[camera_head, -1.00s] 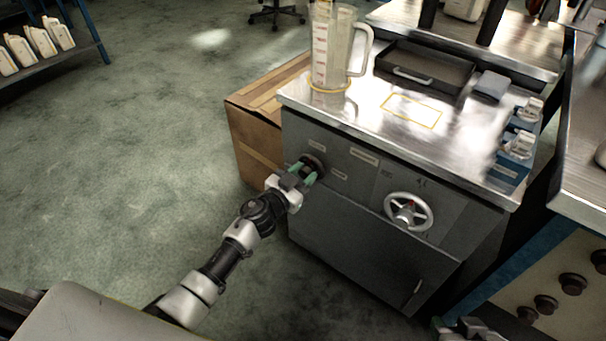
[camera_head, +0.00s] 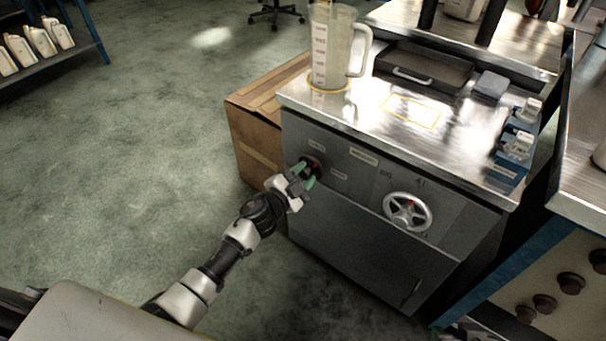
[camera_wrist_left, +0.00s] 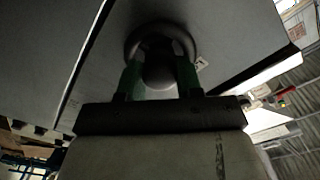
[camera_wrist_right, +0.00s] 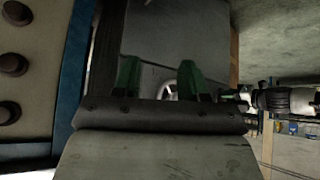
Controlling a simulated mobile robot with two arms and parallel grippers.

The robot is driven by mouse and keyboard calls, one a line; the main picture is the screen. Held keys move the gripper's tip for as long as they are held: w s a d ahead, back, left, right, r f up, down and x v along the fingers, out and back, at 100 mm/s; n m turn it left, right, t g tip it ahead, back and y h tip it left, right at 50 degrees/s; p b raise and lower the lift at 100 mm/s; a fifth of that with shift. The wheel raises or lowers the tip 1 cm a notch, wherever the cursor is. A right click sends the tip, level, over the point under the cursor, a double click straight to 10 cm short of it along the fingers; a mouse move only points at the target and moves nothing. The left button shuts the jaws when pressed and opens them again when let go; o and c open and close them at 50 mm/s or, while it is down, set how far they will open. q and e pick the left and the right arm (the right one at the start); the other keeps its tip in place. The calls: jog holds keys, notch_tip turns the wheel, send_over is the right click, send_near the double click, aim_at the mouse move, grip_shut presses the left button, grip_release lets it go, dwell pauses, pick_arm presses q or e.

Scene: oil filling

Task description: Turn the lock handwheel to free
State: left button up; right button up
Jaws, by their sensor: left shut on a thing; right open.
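A small dark round knob-like wheel (camera_head: 316,163) sits on the front of the grey cabinet, at its upper left, between small label plates. My left gripper (camera_head: 305,177) is shut on it; in the left wrist view the green fingers (camera_wrist_left: 159,78) lie on both sides of the dark wheel (camera_wrist_left: 158,45). A larger silver spoked handwheel (camera_head: 408,211) with a red mark is on the same front to the right. It partly shows in the right wrist view (camera_wrist_right: 170,90). My right gripper (camera_wrist_right: 160,80) is open and empty, apart from the cabinet. The label text is too small to read.
A clear measuring jug (camera_head: 335,50) stands on the cabinet's metal top (camera_head: 365,107), near a black tray (camera_head: 425,70) and blue holders (camera_head: 512,158). A cardboard box (camera_head: 255,140) is left of the cabinet. A bench with dark knobs (camera_head: 560,285) is at right.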

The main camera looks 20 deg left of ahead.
pick_arm(q)
jog(key=m, duration=0.3)
jog(key=shift+f+m, duration=0.1)
jog(key=shift+m, duration=0.3)
jog(key=m+b, duration=0.1)
jog(key=m, duration=0.2)
jog(key=shift+m, duration=2)
pick_arm(e)
jog(key=shift+w+a+r+t+y, duration=0.25)
jog(key=shift+w+r+t, duration=0.2)
jog(key=shift+w+t, duration=0.25)
jog(key=shift+w+a+r+t+y, duration=0.15)
jog(key=shift+w+a+r+t, duration=0.2)
jog(key=shift+w+r+t, duration=0.4)
jog(key=shift+w+a+r+t+y, duration=0.25)
jog(key=shift+w+t, duration=0.3)
jog(key=shift+w, duration=0.3)
jog(key=shift+a, duration=0.1)
pick_arm(q)
jog(key=o, duration=0.9)
jog(key=shift+s, duration=0.1)
